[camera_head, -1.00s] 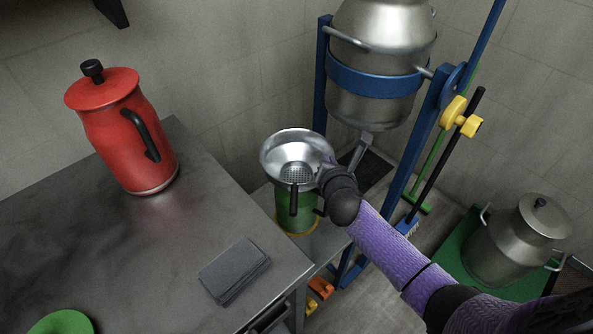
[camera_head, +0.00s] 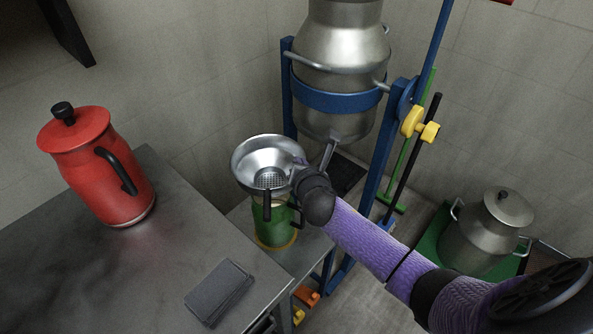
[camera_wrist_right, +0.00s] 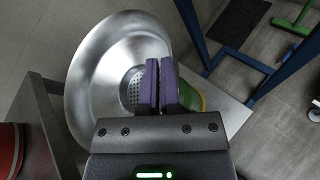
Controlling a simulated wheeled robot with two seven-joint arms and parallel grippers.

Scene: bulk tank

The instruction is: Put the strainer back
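The strainer is a shiny metal funnel (camera_head: 252,155) with a perforated bottom. It is upright over a green jug (camera_head: 272,232) on a low grey stand, and appears slightly above the jug's mouth. My right gripper (camera_head: 298,170) is at the strainer's right side, its fingers nearly together on its edge. In the right wrist view the strainer (camera_wrist_right: 92,75) lies beyond and left of the dark purple fingers (camera_wrist_right: 160,85); the exact grip point is hidden behind them. The green jug (camera_wrist_right: 190,92) shows partly behind the fingers. My left gripper is not in view.
A red lidded jug (camera_head: 88,170) and a folded grey cloth (camera_head: 218,292) are on the metal table (camera_head: 150,270). A metal can (camera_head: 335,60) hangs in a blue frame (camera_head: 288,85) behind the strainer. Another can (camera_head: 485,235) stands on a green mat at right.

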